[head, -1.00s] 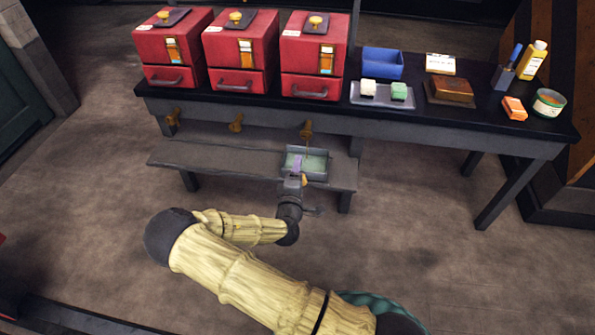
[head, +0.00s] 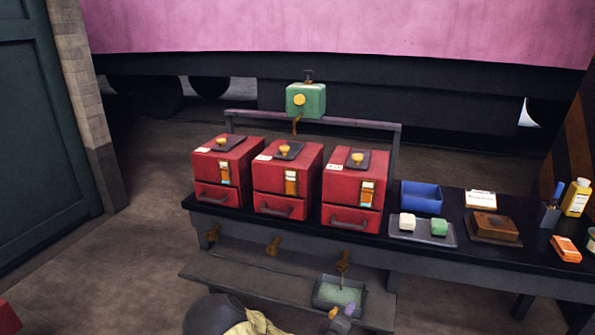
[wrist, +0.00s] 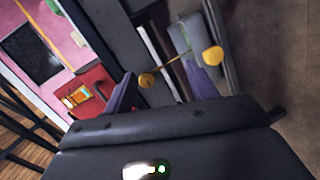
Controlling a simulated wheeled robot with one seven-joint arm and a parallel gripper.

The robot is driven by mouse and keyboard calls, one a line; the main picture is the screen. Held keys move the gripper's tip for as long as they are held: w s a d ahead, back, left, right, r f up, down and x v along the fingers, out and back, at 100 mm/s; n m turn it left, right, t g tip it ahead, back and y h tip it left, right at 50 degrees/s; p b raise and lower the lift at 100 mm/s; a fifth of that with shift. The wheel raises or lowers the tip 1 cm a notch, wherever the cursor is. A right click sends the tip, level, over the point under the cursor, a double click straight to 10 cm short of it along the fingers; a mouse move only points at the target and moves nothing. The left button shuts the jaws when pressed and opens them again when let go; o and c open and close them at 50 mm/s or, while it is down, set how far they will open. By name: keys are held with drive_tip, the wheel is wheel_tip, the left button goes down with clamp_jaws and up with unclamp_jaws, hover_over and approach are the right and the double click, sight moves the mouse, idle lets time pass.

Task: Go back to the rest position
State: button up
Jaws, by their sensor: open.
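My gripper (head: 342,312) is low at the bottom of the head view, at the near edge of the grey tray (head: 318,300) on the low shelf. Most of my arm is cut off by the lower edge there. In the wrist view, the two purple fingers of my gripper (wrist: 164,86) are spread apart and nothing is held between them. Rounded yellow shapes show near the fingertips, and the tray lies beyond them. I cannot tell how far the fingers are from the tray.
Three red boxes (head: 287,182) stand on the black bench (head: 465,240), with brass taps (head: 272,246) below. A blue bin (head: 421,198), a small tray (head: 423,238) with two blocks, and bottles stand to the right. A green box (head: 306,100) is on the rail behind.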

drive_tip(key=s+d+r+m+g+y, duration=0.1)
drive_tip(key=s+r+m+g+y, duration=0.3)
drive_tip(key=s+r, duration=0.6)
drive_tip(key=s+d+r+m+g+y, duration=0.1)
drive_tip(key=s+r+m+g+y, duration=0.2)
drive_tip(key=s+r+m+g, duration=0.65)
wheel_tip(320, 180, up, 31)
drive_tip(key=s+n+t+p, duration=0.2)
drive_tip(key=n+t+p, duration=0.1)
drive_tip(key=p, duration=3.1)
drive_tip(key=shift+s+a+r+n, duration=0.2)
drive_tip(key=shift+n, duration=0.15)
